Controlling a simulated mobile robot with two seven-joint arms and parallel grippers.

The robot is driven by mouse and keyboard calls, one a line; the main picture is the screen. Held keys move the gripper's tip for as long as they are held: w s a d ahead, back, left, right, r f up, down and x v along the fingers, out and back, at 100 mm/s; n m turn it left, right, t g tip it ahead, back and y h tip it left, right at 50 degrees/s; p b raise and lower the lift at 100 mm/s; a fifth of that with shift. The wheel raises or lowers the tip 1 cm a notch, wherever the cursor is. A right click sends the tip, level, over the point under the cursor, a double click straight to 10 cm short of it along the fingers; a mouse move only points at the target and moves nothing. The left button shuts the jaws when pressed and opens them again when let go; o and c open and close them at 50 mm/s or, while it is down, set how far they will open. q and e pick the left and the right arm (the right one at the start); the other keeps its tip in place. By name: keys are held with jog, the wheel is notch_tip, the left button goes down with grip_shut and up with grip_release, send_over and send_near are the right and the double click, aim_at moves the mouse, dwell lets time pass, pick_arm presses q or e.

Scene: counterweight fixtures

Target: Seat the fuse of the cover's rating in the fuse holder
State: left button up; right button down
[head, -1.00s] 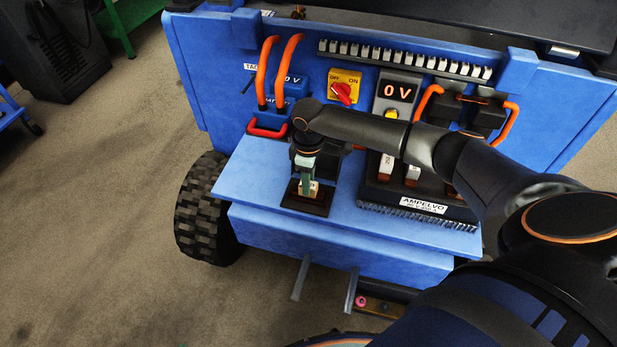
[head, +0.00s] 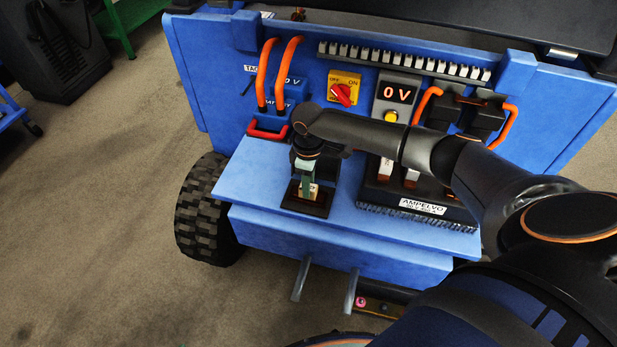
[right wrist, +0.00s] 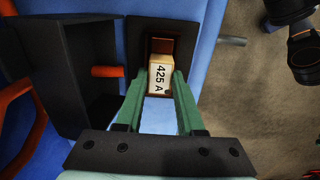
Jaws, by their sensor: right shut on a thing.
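My right gripper (head: 306,190) points down over a small dark base (head: 294,203) on the blue shelf. Its green fingers are shut on a cream fuse (right wrist: 160,76) marked "425 A". The fuse shows between the fingertips, against the dark base (right wrist: 136,35), with a red-brown part beyond it. I cannot tell whether it stands in the base or just above it. A black block labelled "AMPELVO" (head: 424,206) holds several fuses with white bodies and copper-coloured ends; my right arm hides part of it. Black fittings (head: 486,119) with orange cables are on the panel. My left gripper is not seen.
The shelf's left part (head: 250,175) is clear. A black wheel (head: 208,205) stands below left.

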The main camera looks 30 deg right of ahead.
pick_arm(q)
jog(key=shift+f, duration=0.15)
pick_arm(e)
jog(key=shift+f, duration=0.35)
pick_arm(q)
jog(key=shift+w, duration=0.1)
pick_arm(e)
jog(key=shift+c, duration=2.2)
grip_release()
